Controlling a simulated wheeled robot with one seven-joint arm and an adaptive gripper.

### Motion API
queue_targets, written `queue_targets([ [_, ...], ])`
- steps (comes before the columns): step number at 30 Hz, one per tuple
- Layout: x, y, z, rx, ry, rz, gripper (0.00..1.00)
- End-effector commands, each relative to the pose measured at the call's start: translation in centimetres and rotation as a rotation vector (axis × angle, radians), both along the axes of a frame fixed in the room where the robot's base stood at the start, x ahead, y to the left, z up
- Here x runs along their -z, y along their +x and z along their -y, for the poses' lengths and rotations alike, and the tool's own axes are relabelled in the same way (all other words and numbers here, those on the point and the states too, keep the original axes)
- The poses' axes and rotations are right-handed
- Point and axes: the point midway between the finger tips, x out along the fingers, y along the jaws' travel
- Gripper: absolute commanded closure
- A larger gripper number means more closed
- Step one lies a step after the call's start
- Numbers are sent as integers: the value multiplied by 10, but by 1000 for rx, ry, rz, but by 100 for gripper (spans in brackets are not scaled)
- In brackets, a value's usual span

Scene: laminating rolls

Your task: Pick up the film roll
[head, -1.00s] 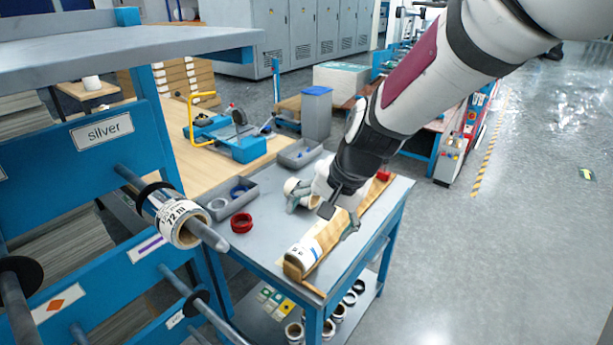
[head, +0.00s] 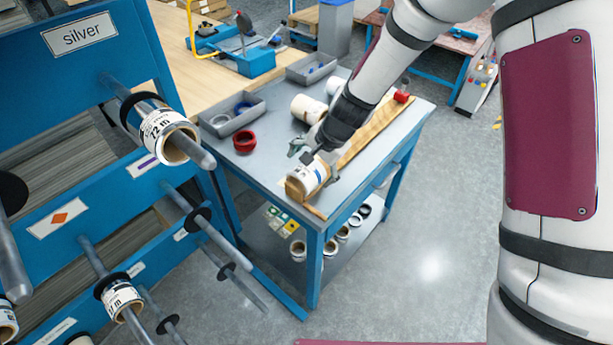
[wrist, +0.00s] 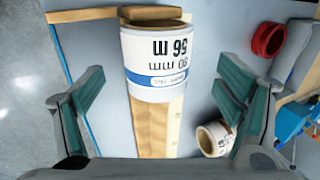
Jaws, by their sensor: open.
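A white film roll (head: 308,179) with a blue band lies on a wooden cradle at the near end of the blue-framed table. In the wrist view the roll (wrist: 157,64) is upside down, with print reading 56 m and a brown core at its far end. My gripper (head: 312,158) is over the roll in the head view. In the wrist view my gripper (wrist: 155,95) is open, one finger on each side of the roll, with a gap on both sides. I cannot tell how high the fingers are above it.
A white roll (head: 308,108) lies farther back on the table (head: 275,145). A red ring (head: 244,139) and grey trays (head: 232,116) are to the left. The blue rack's spindles, one with a roll (head: 168,137), jut out at the left.

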Motion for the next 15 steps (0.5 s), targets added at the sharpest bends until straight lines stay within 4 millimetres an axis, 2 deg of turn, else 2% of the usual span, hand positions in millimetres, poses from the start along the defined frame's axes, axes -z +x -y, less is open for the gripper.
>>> queue_targets([
  [5, 11, 3, -1, 1, 1, -3, 14],
  [15, 49, 14, -9, 1, 1, -1, 14],
])
